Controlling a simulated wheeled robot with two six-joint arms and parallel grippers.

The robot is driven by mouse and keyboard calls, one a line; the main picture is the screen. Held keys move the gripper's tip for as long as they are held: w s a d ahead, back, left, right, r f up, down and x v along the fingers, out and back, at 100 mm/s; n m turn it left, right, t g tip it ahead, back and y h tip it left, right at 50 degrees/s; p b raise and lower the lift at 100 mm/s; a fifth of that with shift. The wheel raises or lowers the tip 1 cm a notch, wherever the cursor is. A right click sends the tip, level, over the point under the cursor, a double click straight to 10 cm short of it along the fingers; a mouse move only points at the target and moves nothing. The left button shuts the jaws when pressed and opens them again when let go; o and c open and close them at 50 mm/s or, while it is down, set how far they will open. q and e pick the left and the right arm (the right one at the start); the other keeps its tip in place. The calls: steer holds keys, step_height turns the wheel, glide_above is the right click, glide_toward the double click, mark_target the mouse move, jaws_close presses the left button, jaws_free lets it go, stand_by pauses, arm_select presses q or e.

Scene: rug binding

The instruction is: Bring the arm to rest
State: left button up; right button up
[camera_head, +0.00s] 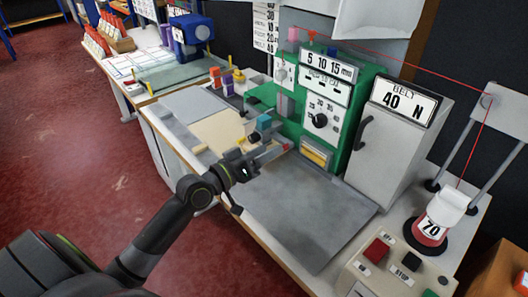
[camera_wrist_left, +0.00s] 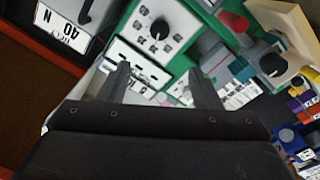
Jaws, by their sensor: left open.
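My left arm (camera_head: 150,238) reaches in from the lower left of the head view. Its left gripper (camera_head: 264,152) hangs over the workbench, in front of the green machine (camera_head: 348,128) with dials and number plates. In the left wrist view, the two dark fingers of this gripper (camera_wrist_left: 160,78) stand apart with nothing seen between them. The machine's white dial panel (camera_wrist_left: 160,30) lies beyond the fingertips there. I cannot tell how high the gripper is above the bench. My right gripper is in neither view.
A grey box labelled BELT 40 N (camera_head: 392,135) stands right of the machine. A red weight marked 70 (camera_head: 430,229) and a button panel (camera_head: 385,270) are at the lower right. The grey plate (camera_head: 310,215) is bare. A second bench with a blue device (camera_head: 190,35) stands behind left.

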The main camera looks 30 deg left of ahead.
arm_select(q)
steer(key=s+f+m+g+y, duration=0.2)
steer(key=s+f+g+y, duration=0.5)
steer(key=s+f, duration=1.05)
steer(key=s+a+f+g+y, duration=0.1)
steer(key=s+a+g, duration=0.15)
steer(key=s, duration=0.35)
steer(key=s+a+f+g+y, duration=0.1)
steer(key=s+f+g, duration=0.1)
steer(key=s+g, duration=0.35)
step_height(320, 180, down, 22)
steer(key=s+a+p, duration=0.1)
steer(key=a+p, duration=0.1)
steer(key=s+d+f+h, duration=0.1)
steer(key=s+f, duration=1.3)
steer(key=s, duration=0.1)
steer(key=shift+s+d+f+g+p, duration=0.2)
steer(key=shift+d+f+g+p, duration=0.2)
